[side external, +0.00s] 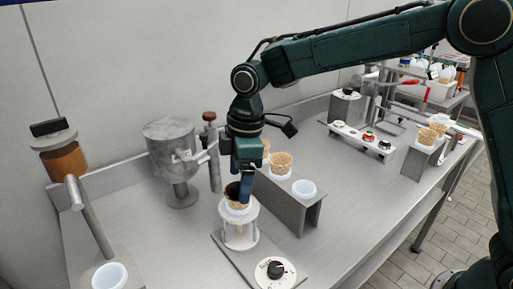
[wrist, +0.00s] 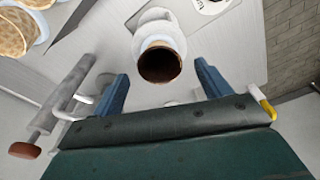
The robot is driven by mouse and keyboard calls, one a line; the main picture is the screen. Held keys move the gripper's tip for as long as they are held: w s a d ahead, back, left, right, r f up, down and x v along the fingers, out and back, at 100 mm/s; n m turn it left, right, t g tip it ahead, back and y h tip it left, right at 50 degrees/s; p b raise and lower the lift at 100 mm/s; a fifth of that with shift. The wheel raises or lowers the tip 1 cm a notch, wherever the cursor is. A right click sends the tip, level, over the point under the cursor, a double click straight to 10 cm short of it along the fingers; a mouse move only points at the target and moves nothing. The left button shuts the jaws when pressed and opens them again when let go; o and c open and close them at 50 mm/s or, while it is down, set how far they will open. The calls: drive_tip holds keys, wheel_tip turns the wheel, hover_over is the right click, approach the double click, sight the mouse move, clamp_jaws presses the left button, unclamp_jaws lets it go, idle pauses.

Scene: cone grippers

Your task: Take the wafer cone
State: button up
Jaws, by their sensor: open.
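A wafer cone (side external: 236,205) with a dark brown inside stands upright in a white ring holder (side external: 240,236) on a small grey base with a dial. In the wrist view the cone (wrist: 160,63) shows its dark open top between my two blue fingers. My gripper (side external: 243,196) points down at the cone in the side view and partly hides it. The wrist view shows my gripper (wrist: 161,70) open, with a gap between each finger and the cone.
A grey rack (side external: 292,205) behind holds more wafer cones (side external: 281,164) and an empty white cup (side external: 303,188). A grey metal pot (side external: 172,150) and a lever dispenser (side external: 63,160) stand to the left. Another cone stand (side external: 420,160) is at the right. The front counter is mostly clear.

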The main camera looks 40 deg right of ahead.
drive_tip(key=shift+a+f, duration=0.15)
drive_tip(key=shift+f, duration=1.2)
drive_tip(key=c, duration=0.7)
